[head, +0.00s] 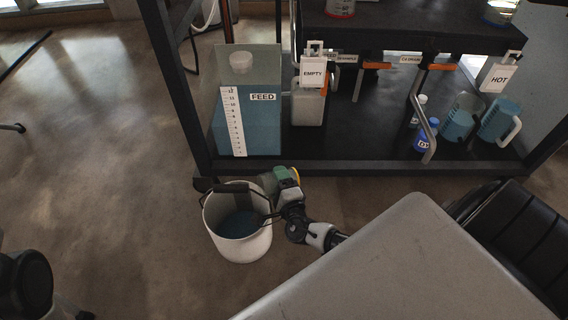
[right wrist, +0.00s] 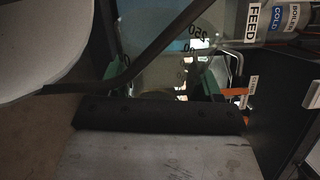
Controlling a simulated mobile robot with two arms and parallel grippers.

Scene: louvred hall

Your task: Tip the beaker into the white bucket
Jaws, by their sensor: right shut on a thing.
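The white bucket (head: 237,242) stands on the floor in the head view, with dark blue liquid inside and a dark handle. Its pale wall fills the upper left of the right wrist view (right wrist: 45,40). My right gripper (head: 283,179) is at the bucket's upper right rim. It is shut on the clear beaker (right wrist: 190,42), whose printed marks, including 250, show upside down between the green fingers. In the head view the beaker is small and partly hidden, so its tilt and contents cannot be told. My left gripper is not in view.
A dark rack (head: 375,168) stands behind the bucket. It holds a FEED tank (head: 262,130), an EMPTY-tagged container (head: 308,108), valves with orange handles and blue jugs (head: 500,120). A grey surface (head: 410,265) fills the lower right. Open floor lies left of the bucket.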

